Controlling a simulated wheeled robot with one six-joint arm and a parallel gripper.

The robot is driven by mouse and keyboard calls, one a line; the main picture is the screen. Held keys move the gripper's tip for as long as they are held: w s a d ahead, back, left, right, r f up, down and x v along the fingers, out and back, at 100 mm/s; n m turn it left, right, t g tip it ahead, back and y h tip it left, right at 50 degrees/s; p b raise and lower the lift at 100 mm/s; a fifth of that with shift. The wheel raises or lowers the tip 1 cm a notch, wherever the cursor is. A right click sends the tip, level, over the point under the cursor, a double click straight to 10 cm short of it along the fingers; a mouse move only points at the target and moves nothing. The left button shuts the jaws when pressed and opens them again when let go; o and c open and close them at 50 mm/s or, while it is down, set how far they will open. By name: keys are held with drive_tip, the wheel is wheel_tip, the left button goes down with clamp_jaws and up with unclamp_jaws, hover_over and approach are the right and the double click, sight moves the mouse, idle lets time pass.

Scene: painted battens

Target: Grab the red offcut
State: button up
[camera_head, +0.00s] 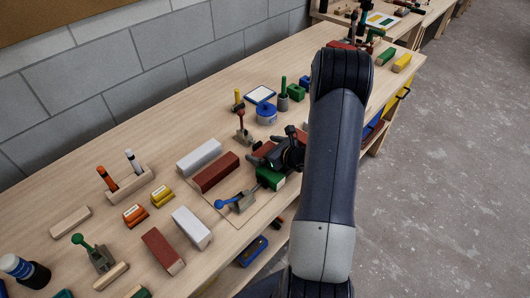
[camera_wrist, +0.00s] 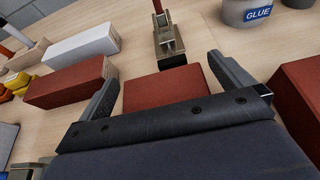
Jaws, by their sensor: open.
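My gripper (camera_head: 279,157) is open above the bench, partly hidden by my own arm in the head view. In the wrist view its two fingers (camera_wrist: 164,73) stand apart on either side of a red block (camera_wrist: 165,87). The near part of this block is hidden by the gripper body. I cannot tell whether either finger touches it. A longer red batten (camera_head: 215,172) lies left of the gripper; it also shows left of the left finger in the wrist view (camera_wrist: 68,86). Another red piece (camera_wrist: 300,92) lies to the right in the wrist view.
A white batten (camera_head: 199,156) lies behind the longer red one.

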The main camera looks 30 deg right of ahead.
drive_tip(key=shift+w, duration=0.1)
drive_tip(key=c, duration=0.9)
